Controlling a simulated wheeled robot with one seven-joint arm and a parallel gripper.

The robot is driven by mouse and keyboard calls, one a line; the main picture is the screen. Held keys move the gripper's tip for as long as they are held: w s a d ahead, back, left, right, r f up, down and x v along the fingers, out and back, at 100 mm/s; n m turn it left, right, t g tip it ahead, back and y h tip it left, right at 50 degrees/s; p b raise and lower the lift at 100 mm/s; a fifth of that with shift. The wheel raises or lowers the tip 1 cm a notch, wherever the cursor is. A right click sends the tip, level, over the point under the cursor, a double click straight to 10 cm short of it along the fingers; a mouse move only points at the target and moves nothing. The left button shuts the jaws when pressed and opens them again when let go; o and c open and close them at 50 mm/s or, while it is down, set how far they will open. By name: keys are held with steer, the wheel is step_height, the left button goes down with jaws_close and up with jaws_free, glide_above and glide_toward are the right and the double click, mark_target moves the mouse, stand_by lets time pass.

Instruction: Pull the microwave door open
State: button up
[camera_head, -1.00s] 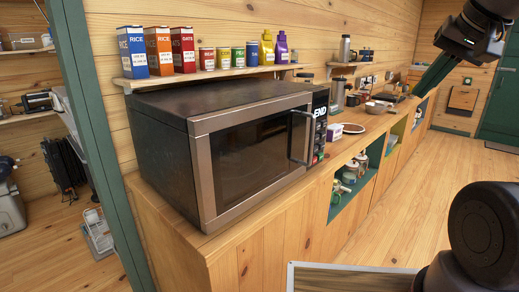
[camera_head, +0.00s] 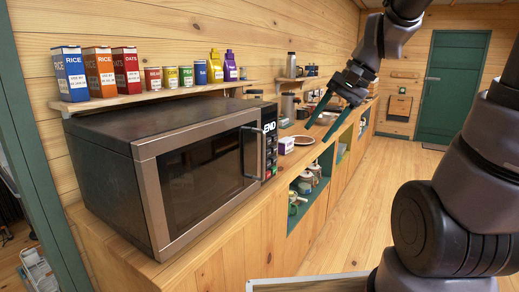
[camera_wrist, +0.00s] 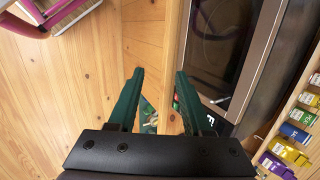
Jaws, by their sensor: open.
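The microwave (camera_head: 170,165) stands on the wooden counter, dark with a metal-framed door. Its door (camera_head: 205,180) looks closed. A vertical bar handle (camera_head: 251,153) is at the door's right side, beside the control panel (camera_head: 270,145). My gripper (camera_head: 328,118) is open and empty, to the right of the handle and apart from it. In the wrist view my gripper's green fingers (camera_wrist: 158,78) are spread, with nothing between them but counter front and floor behind. The microwave also shows there at the right (camera_wrist: 215,45), with its handle (camera_wrist: 222,98) near the right finger.
A shelf (camera_head: 150,97) above the microwave holds boxes, cans and two purple and yellow bottles (camera_head: 222,67). A white box (camera_head: 286,145) and a plate (camera_head: 303,140) sit on the counter right of the microwave. Open cubbies (camera_head: 305,195) hold jars. Floor (camera_head: 350,215) in front is clear.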

steer(key=w+a+f+m+t+y, duration=0.1)
steer(key=w+f+m+t+y, duration=0.3)
steer(key=w+f+m, duration=0.5)
steer(key=w+a+f+m+t+y, duration=0.1)
steer(key=w+f+m+y, duration=0.5)
steer(key=w, duration=0.6)
steer(key=r+x, duration=0.2)
steer(key=x, duration=0.8)
steer(key=shift+s+a+m+y, duration=0.25)
steer(key=shift+a+m+y, duration=0.1)
steer(key=shift+m+y, duration=0.05)
jaws_close()
